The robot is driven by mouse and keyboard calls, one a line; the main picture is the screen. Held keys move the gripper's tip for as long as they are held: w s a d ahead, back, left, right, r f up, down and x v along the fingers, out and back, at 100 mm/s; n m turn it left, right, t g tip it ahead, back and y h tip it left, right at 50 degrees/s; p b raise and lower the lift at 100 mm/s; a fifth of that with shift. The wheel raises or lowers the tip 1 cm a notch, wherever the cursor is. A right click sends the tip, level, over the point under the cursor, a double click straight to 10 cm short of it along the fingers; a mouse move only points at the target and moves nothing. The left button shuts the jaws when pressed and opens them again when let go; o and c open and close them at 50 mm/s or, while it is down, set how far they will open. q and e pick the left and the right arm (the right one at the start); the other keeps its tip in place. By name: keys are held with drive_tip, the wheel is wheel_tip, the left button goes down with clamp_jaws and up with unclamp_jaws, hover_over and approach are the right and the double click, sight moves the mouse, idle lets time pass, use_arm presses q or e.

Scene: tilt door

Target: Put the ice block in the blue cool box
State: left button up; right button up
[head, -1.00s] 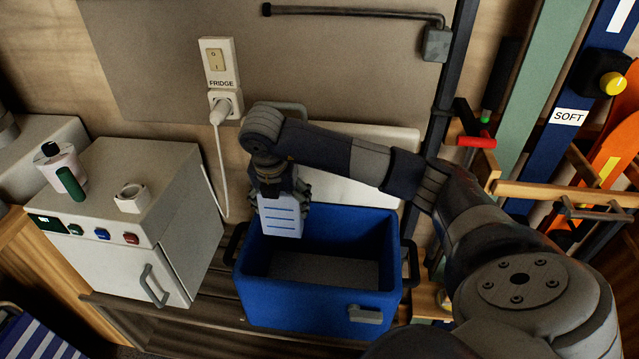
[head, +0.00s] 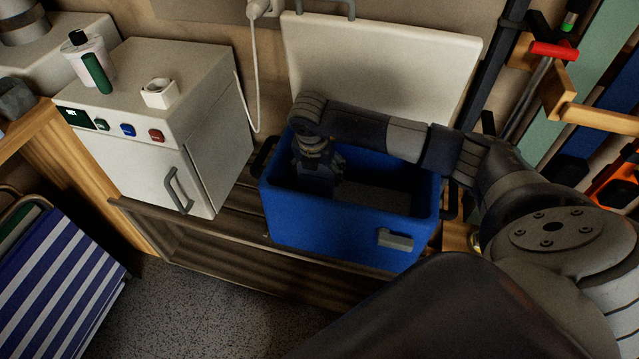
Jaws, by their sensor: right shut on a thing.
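The blue cool box (head: 330,222) stands on a wooden shelf with its white lid (head: 375,75) raised behind it. My right gripper (head: 318,185) points down inside the box, near its left end. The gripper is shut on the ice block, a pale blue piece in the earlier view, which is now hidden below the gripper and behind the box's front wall. I cannot tell if the block touches the box floor. My left gripper is not in view.
A small white fridge (head: 150,170) with a handle stands left of the box, with a bottle (head: 90,65) and a tape roll (head: 160,93) on top. A striped chair (head: 60,270) is at lower left. A red-handled clamp (head: 553,50) and wooden bars are at right.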

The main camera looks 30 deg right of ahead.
sight(318, 185)
wheel_tip(318, 185, down, 5)
drive_tip(key=shift+f+b, duration=0.1)
drive_tip(key=shift+b, duration=0.3)
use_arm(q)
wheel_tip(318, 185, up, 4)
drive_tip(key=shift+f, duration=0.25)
use_arm(e)
drive_tip(key=shift+f, duration=0.15)
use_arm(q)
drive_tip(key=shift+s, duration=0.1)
use_arm(e)
drive_tip(key=shift+f, duration=0.1)
drive_tip(key=o, duration=1.3)
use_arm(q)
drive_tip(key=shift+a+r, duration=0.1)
use_arm(e)
drive_tip(key=shift+o, duration=0.2)
use_arm(q)
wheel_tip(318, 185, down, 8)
drive_tip(key=p, duration=0.2)
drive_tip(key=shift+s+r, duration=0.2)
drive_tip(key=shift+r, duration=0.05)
use_arm(e)
drive_tip(key=v, duration=1.2)
drive_tip(key=shift+a, duration=0.1)
